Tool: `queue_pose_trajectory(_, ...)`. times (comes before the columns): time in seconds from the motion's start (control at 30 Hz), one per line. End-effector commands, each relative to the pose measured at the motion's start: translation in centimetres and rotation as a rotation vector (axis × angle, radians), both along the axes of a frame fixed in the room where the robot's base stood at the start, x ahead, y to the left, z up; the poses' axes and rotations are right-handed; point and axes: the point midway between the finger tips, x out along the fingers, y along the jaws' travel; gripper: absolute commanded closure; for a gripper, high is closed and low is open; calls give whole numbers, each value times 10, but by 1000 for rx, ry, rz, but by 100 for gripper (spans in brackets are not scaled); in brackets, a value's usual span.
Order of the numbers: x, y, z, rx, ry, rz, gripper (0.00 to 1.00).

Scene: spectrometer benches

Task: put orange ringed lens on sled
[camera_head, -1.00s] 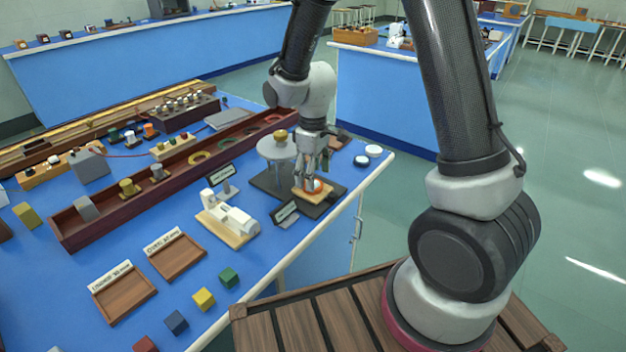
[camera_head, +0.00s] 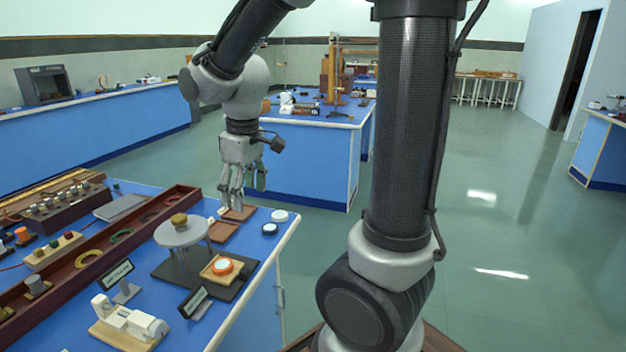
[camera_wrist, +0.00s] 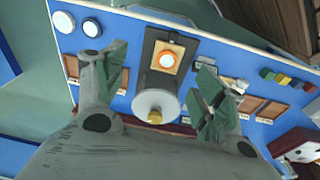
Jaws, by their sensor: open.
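The orange ringed lens (camera_head: 222,266) is a white disc with an orange rim. It lies on a small tan wooden sled (camera_head: 213,277), which stands on a dark base plate (camera_head: 188,275). In the wrist view the lens (camera_wrist: 167,60) shows on its sled beyond the fingers. My gripper (camera_head: 238,207) is open and empty, raised above the bench behind the lens and clear of it. In the wrist view its green-padded fingers (camera_wrist: 160,95) are spread wide, with nothing between them.
A round grey pedestal (camera_head: 182,234) with a brass piece on top stands beside the sled. Two round white-topped discs (camera_head: 280,216) lie near the bench edge. A dark red rack (camera_head: 90,262) runs along the left. A white device (camera_head: 130,322) stands in front.

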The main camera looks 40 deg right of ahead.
Motion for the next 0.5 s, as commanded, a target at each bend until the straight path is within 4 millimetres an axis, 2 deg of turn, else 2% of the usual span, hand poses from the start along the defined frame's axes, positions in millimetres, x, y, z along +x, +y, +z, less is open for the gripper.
queue_pose_trajectory(0.03,-18,-16,18,13,-38,-65,30)
queue_pose_trajectory(0.1,-43,-34,35,30,-78,-155,30)
queue_pose_trajectory(0.2,-80,-56,53,52,-132,-278,30)
queue_pose_trajectory(0.3,-114,-71,62,73,-179,-382,30)
queue_pose_trajectory(0.4,-138,-80,65,88,-215,-459,30)
queue_pose_trajectory(0.5,-152,-85,66,99,-235,-506,30)
